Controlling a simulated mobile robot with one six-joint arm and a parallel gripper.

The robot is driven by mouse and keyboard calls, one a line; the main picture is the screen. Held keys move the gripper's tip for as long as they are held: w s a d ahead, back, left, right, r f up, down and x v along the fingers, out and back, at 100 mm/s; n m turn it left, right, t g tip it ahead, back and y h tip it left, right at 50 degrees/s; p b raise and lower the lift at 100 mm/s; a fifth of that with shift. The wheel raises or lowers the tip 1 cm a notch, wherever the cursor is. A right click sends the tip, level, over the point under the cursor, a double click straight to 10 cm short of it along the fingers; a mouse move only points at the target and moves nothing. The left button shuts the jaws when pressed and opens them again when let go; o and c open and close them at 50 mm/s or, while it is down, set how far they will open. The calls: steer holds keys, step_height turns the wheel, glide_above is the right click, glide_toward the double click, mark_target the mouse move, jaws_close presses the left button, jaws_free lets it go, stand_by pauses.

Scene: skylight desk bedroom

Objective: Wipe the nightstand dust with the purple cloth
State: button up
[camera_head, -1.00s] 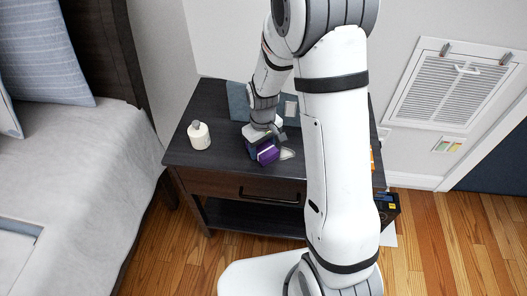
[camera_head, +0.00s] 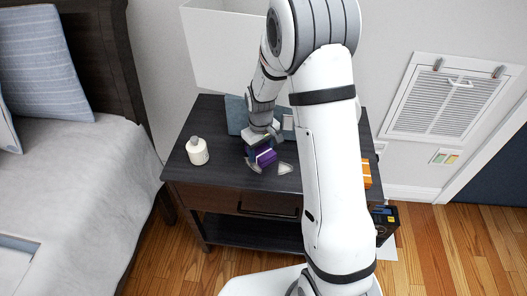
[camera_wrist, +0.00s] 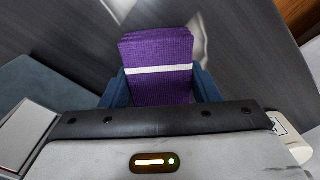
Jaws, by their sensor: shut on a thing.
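The purple cloth (camera_head: 266,157) is a folded block with a white stripe, above the dark nightstand top (camera_head: 215,176). My gripper (camera_head: 260,149) is shut on it, its blue-grey fingers on either side. In the wrist view the cloth (camera_wrist: 158,88) sticks out between the fingers. Pale dust patches lie on the top: one (camera_head: 286,168) right of the cloth and one (camera_head: 254,167) just in front and left of it. A pale patch (camera_wrist: 197,38) also shows beside the cloth in the wrist view. I cannot tell whether the cloth touches the top.
A white bottle (camera_head: 197,152) stands at the nightstand's left. An orange item (camera_head: 366,172) is at the right edge, partly behind my arm. The bed (camera_head: 75,180) borders the left. The front-left top is clear.

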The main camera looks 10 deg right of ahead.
mark_target(250, 176)
steer(key=shift+w+a+f, duration=0.15)
steer(key=shift+w+a, duration=0.05)
steer(key=shift+a, duration=0.4)
steer(key=shift+w+a+f, duration=0.1)
steer(key=shift+w+a, duration=0.1)
steer(key=shift+a, duration=0.4)
steer(key=shift+s+a+f+b, duration=0.1)
steer(key=shift+s+a+b, duration=0.1)
steer(key=shift+s, duration=0.5)
steer(key=shift+s+a+f+b, duration=0.1)
steer(key=shift+s+a, duration=0.1)
steer(key=shift+s, duration=0.5)
steer(key=shift+s+a+f+b, duration=0.1)
steer(key=shift+s+a+b, duration=0.1)
steer(key=shift+s, duration=0.5)
steer(key=shift+c, duration=0.4)
steer(key=shift+s+a+r, duration=0.1)
steer(key=shift+s+a, duration=0.15)
steer(key=shift+s, duration=0.6)
steer(key=shift+s+a, duration=0.25)
steer(key=shift+s, duration=0.55)
steer(key=shift+r, duration=0.1)
steer(key=shift+w+r+p, duration=0.2)
steer(key=shift+r+p, duration=1.95)
steer(key=shift+r, duration=0.9)
step_height(250, 176, up, 3)
steer(key=shift+p, duration=1.05)
